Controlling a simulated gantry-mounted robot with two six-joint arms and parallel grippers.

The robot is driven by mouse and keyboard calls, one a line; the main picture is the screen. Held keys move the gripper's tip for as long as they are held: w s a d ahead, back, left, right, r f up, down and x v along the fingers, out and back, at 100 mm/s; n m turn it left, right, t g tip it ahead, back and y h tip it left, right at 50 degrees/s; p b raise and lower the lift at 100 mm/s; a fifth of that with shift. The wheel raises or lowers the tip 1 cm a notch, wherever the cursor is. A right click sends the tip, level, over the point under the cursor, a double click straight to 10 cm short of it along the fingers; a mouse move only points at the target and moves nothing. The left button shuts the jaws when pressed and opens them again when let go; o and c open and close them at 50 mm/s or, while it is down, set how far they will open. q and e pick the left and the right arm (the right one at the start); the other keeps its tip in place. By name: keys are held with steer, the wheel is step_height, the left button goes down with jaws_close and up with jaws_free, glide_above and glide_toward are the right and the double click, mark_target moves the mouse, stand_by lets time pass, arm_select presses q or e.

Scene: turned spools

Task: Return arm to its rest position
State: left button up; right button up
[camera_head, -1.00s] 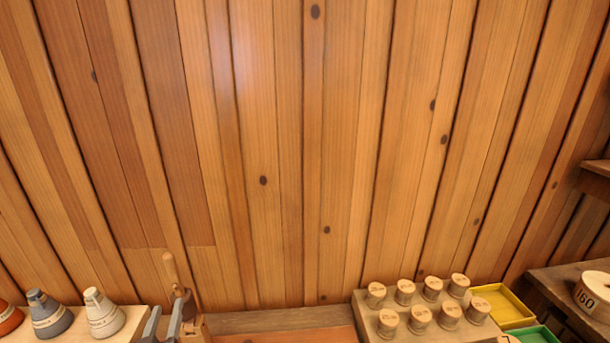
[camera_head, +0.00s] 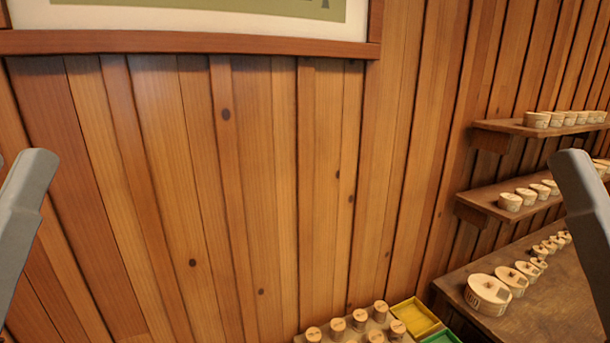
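Neither of my grippers shows in the head view. A grey link of one of my arms rises at the left edge, and another rises at the right edge. Both are cut off by the picture's edges, and what they carry is out of sight. Several small wooden spools (camera_head: 337,325) stand upright in rows on a pale block (camera_head: 301,339) at the bottom. The lower part of this group is cut off.
A yellow tray (camera_head: 432,331) and a green tray (camera_head: 441,338) lie beside the spools. A dark wooden bench (camera_head: 540,295) at right holds several round wooden pieces (camera_head: 487,294). Two wall shelves (camera_head: 541,129) carry more. A framed picture (camera_head: 190,42) hangs on the plank wall.

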arm_select(q)
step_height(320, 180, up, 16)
steer(key=p, duration=1.2)
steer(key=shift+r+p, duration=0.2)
steer(key=shift+p, duration=0.1)
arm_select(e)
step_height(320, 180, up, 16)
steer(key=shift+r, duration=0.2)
